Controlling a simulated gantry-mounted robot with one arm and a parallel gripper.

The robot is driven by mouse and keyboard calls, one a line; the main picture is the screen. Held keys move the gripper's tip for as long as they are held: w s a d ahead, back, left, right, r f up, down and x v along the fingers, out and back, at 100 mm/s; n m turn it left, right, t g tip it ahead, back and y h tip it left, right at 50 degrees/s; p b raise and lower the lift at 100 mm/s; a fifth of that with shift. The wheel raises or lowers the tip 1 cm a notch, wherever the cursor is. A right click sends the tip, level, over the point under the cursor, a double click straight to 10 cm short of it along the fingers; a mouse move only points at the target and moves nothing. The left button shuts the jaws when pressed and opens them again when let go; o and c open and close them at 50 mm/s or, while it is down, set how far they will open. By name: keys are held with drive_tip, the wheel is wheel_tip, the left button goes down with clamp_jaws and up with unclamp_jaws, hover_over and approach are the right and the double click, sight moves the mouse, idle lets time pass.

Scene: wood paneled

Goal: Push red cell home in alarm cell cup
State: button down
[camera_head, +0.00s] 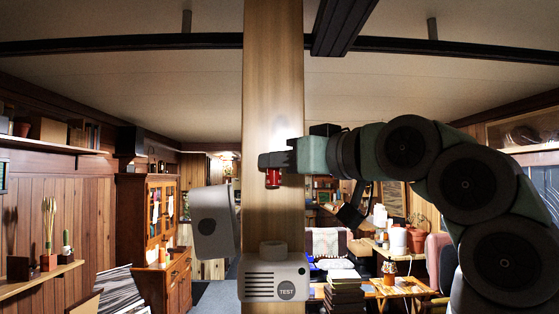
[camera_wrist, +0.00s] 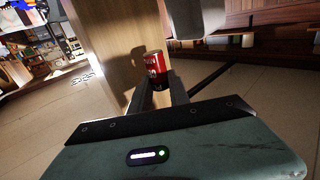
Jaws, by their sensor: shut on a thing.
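My gripper (camera_head: 266,161) is shut on the red cell (camera_head: 273,178) and holds it in front of the wooden post, above the alarm. In the wrist view the red cell (camera_wrist: 155,66) sits between the two fingers, with a red upper part and a dark lower part. The alarm (camera_head: 274,278) is a pale box with slots and a round TEST button, fixed on the post. The cell cup (camera_head: 273,250) is a pale ring on top of it. The cell is clear of the cup. The inside of the cup is hidden.
A pale cover with a round dark spot (camera_head: 212,222) hangs open at the alarm's left. The wooden post (camera_head: 273,100) rises behind my gripper. The space between the held cell and the cup looks clear. Furniture and shelves stand well behind.

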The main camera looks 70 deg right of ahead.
drive_tip(key=shift+f+b, duration=3.7)
drive_tip(key=shift+f, duration=0.5)
drive_tip(key=shift+f+b, duration=1.3)
drive_tip(key=shift+f, duration=0.3)
drive_tip(key=c, duration=1.1)
unclamp_jaws()
drive_tip(key=shift+c, duration=0.2)
drive_tip(key=v, duration=1)
drive_tip(key=shift+s+a+p, duration=0.2)
drive_tip(key=shift+s+p, duration=0.15)
